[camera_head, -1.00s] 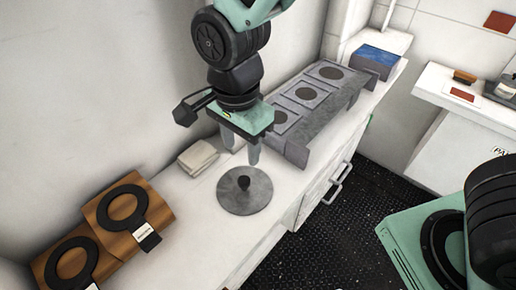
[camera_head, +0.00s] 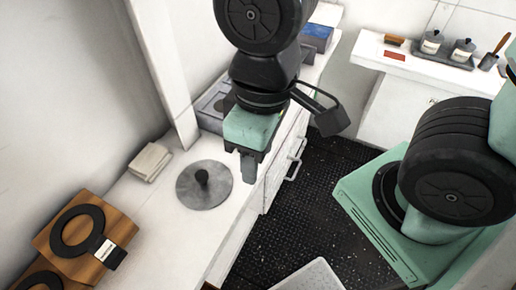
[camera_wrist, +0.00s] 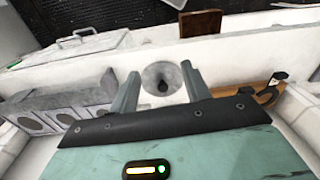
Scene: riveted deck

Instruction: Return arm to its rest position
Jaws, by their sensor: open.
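My gripper (camera_head: 248,168) hangs over the right edge of the white counter in the head view, with its fingers pointing down. In the wrist view my gripper (camera_wrist: 158,92) has its two fingers spread apart with nothing held between them. A round grey lid with a black knob (camera_head: 204,193) lies flat on the counter, left of my gripper and apart from it. In the wrist view the lid (camera_wrist: 152,76) shows beyond and between the fingers. My upper arm links hide part of the counter's far end.
The white counter (camera_head: 150,215) runs along the wall. It bears folded cloths (camera_head: 150,162), wooden blocks with black rings (camera_head: 75,232), a grey burner unit (camera_head: 210,108) and a blue-topped box (camera_head: 318,35). A side counter (camera_head: 375,62) holds jars. Dark floor (camera_head: 290,235) lies open right of the counter.

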